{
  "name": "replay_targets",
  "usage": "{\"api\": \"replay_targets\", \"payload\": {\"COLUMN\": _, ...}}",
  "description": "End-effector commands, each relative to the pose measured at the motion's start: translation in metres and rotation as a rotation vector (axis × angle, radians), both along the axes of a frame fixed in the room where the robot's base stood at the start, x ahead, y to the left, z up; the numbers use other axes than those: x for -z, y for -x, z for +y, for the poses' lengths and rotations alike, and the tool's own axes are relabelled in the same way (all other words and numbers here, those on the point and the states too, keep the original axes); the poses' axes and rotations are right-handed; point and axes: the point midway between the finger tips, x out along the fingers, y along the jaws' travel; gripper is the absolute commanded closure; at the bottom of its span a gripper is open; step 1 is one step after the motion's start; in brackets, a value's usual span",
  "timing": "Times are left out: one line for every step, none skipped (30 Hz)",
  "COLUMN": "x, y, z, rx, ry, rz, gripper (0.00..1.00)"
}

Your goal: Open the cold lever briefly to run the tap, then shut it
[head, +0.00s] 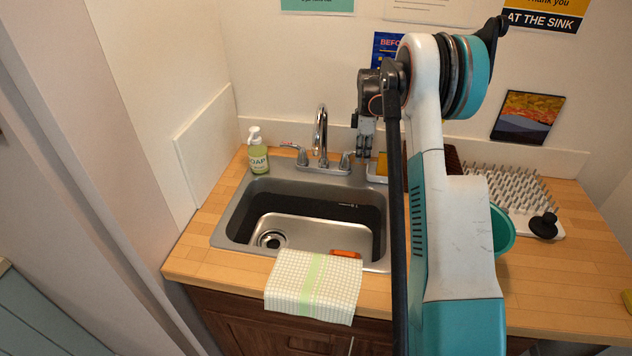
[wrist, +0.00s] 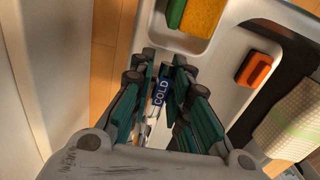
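The chrome tap (head: 320,135) stands behind the sink, with a handle on each side. The left handle (head: 292,147) is clear of my arm. The cold lever (head: 345,160) is on the right, with my gripper (head: 365,150) pointing down close by it. In the wrist view the lever's blue COLD label (wrist: 162,92) shows between the two fingers of my gripper (wrist: 164,64). The fingers are a little apart, one on either side of the lever. Whether they press on it is unclear. No running water is visible at the spout.
The steel sink (head: 232,225) holds an orange item (head: 346,253). A checked towel (head: 314,287) hangs over its front edge. A soap bottle (head: 258,152) stands at the left, a sponge tray (wrist: 187,42) beside the lever. A dish rack (head: 515,190) and teal bowl (head: 502,230) are right of my arm.

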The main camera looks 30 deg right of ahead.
Motion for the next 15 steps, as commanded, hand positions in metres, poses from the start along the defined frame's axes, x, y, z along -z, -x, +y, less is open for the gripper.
{"api": "replay_targets", "payload": {"x": -0.0003, "y": -0.0005, "z": -0.0005, "rx": 0.000, "ry": 0.001, "rz": -0.002, "gripper": 0.69}}
{"api": "replay_targets", "payload": {"x": -0.0003, "y": -0.0004, "z": -0.0004, "rx": 0.001, "ry": 0.001, "rz": -0.001, "gripper": 0.62}}
{"api": "replay_targets", "payload": {"x": -0.0002, "y": -0.0002, "z": -0.0004, "rx": 0.001, "ry": 0.001, "rz": -0.001, "gripper": 0.53}}
{"api": "replay_targets", "payload": {"x": -0.0002, "y": -0.0001, "z": -0.0003, "rx": 0.001, "ry": 0.001, "rz": -0.001, "gripper": 0.46}}
{"api": "replay_targets", "payload": {"x": -0.0002, "y": -0.0001, "z": -0.0003, "rx": 0.001, "ry": 0.000, "rz": 0.000, "gripper": 0.40}}
{"api": "replay_targets", "payload": {"x": -0.0002, "y": 0.0001, "z": -0.0003, "rx": 0.001, "ry": 0.000, "rz": 0.000, "gripper": 0.33}}
{"api": "replay_targets", "payload": {"x": -0.0001, "y": 0.0002, "z": -0.0002, "rx": 0.002, "ry": 0.000, "rz": 0.000, "gripper": 0.33}}
{"api": "replay_targets", "payload": {"x": -0.0001, "y": 0.0002, "z": -0.0002, "rx": 0.002, "ry": 0.000, "rz": 0.000, "gripper": 0.33}}
{"api": "replay_targets", "payload": {"x": -0.0001, "y": 0.0003, "z": -0.0002, "rx": 0.002, "ry": 0.001, "rz": 0.001, "gripper": 0.33}}
{"api": "replay_targets", "payload": {"x": -0.0001, "y": 0.0003, "z": -0.0001, "rx": 0.002, "ry": 0.000, "rz": 0.001, "gripper": 0.33}}
{"api": "replay_targets", "payload": {"x": 0.0000, "y": 0.0003, "z": -0.0001, "rx": 0.002, "ry": 0.000, "rz": 0.001, "gripper": 0.33}}
{"api": "replay_targets", "payload": {"x": 0.0000, "y": 0.0005, "z": -0.0002, "rx": 0.002, "ry": 0.000, "rz": 0.001, "gripper": 0.33}}
{"api": "replay_targets", "payload": {"x": 0.0000, "y": 0.0005, "z": -0.0002, "rx": 0.002, "ry": 0.000, "rz": 0.001, "gripper": 0.33}}
{"api": "replay_targets", "payload": {"x": 0.0000, "y": 0.0004, "z": -0.0001, "rx": 0.002, "ry": 0.000, "rz": 0.001, "gripper": 0.33}}
{"api": "replay_targets", "payload": {"x": -0.0001, "y": 0.0005, "z": 0.0000, "rx": 0.002, "ry": 0.000, "rz": 0.001, "gripper": 0.33}}
